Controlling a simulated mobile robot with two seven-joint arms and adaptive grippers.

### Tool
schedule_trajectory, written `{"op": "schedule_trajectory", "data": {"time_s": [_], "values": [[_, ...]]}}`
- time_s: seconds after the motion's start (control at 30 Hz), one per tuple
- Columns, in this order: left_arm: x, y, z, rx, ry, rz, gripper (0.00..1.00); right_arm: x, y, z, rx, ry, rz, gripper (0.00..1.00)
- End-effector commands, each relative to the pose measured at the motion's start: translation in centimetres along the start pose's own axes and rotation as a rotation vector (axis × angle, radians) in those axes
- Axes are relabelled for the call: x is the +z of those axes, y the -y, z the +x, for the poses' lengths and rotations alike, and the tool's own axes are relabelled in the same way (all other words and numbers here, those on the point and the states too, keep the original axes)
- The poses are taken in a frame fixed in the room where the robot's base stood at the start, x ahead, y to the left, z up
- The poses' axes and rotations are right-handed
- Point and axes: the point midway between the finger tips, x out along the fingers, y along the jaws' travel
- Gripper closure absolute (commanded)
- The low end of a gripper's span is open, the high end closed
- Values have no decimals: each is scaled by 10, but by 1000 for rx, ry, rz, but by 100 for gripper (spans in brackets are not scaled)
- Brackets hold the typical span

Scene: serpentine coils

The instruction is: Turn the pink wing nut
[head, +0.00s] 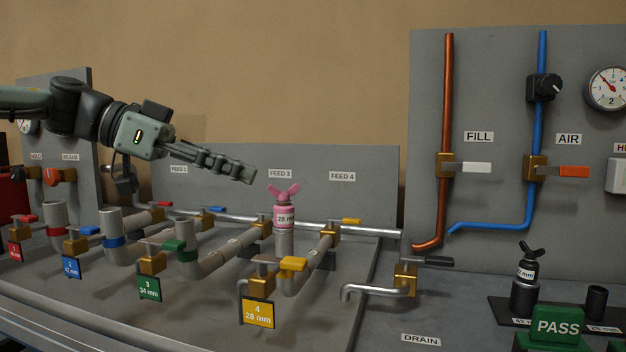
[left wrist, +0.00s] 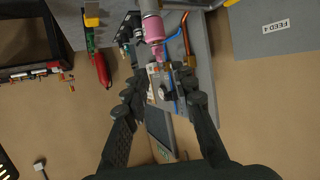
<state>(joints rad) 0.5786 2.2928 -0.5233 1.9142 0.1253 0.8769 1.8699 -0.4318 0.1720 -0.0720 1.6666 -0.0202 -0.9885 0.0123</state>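The pink wing nut (head: 283,193) sits on top of a pink plug (head: 284,217) labelled 28 mm, upright on a grey pipe end in front of the FEED 3 label. In the left wrist view the pink plug (left wrist: 152,28) is at the top centre, beyond the fingertips. My left gripper (head: 248,175) reaches in from the left, just left of and slightly above the wing nut, apart from it in the head view. In the left wrist view its two fingers (left wrist: 162,85) stand apart with a gap between them and nothing visibly held. My right gripper is in neither view.
Grey pipes with coloured valve handles, including a yellow handle (head: 293,264), stand below and around the plug. The FEED backboard (head: 385,195) rises behind. A black plug with a wing nut (head: 528,257) stands at the right near the PASS block (head: 558,327). Air above the plug is clear.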

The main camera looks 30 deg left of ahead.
Motion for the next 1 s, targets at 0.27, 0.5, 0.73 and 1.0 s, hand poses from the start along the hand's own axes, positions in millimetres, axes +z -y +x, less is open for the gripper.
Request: {"op": "schedule_trajectory", "data": {"time_s": [0.27, 0.5, 0.73, 1.0], "values": [[0, -1, 25, 5, 2, -2, 74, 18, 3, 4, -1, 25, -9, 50], [0, -1, 63, 5, 2, -2, 74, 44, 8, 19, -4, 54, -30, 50], [0, 0, 78, 0, 1, 1, 74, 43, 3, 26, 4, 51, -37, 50], [0, 0, 78, 0, 0, 1, 79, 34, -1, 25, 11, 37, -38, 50]]}}
